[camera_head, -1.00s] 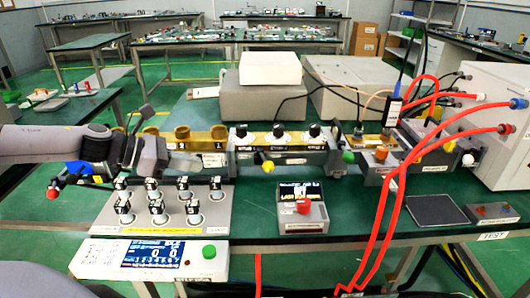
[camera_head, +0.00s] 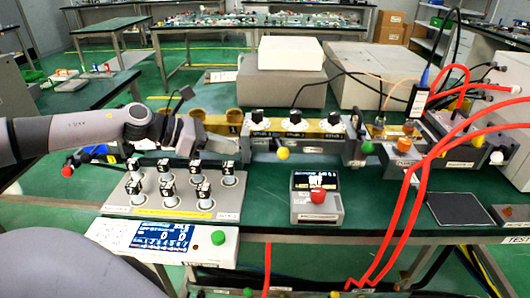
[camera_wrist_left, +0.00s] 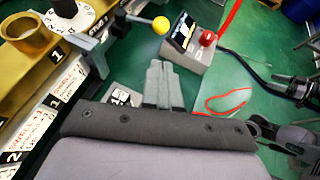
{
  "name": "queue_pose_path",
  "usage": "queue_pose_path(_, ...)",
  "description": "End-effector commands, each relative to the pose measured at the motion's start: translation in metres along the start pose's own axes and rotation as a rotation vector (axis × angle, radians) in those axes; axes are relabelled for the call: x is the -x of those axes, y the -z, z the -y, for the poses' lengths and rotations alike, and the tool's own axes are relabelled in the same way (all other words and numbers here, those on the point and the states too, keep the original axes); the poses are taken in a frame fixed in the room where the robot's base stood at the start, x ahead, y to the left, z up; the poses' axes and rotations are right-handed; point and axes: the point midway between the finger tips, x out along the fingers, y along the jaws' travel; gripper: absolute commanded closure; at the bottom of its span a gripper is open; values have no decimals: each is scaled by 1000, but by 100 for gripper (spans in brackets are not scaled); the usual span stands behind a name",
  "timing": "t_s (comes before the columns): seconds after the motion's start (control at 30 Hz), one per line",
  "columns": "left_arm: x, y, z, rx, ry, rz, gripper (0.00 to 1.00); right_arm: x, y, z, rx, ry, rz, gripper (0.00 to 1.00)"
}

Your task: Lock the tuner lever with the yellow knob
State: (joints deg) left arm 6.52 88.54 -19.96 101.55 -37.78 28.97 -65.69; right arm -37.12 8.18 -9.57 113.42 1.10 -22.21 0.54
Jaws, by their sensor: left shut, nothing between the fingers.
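The tuner lever's yellow knob (camera_head: 282,153) sticks out from the front of the grey tuner block, below the black numbered knobs (camera_head: 295,117). It also shows in the left wrist view (camera_wrist_left: 161,25), just beyond my fingertips. My left gripper (camera_head: 237,148) reaches in from the left, in front of the brass waveguide (camera_head: 223,125). Its fingers (camera_wrist_left: 159,64) are shut with nothing between them, pointing toward the knob with a gap left.
A green knob (camera_head: 367,148) sits right of the tuner. A small box with a red button (camera_head: 317,196) stands in front. A panel of several black-topped knobs (camera_head: 168,205) lies below my left gripper. Red cables (camera_head: 424,165) loop down at the right.

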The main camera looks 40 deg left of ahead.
Motion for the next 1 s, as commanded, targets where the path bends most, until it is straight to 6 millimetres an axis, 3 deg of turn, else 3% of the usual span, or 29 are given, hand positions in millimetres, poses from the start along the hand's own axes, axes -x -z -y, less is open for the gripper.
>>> queue_pose_path(0.37,-22,-3,-2,2,-8,4,100,1,3,0,1,1,-1,42)
queue_pose_path(1.0,-94,-11,-2,1,-7,-1,100,12,10,-5,14,-13,1,42)
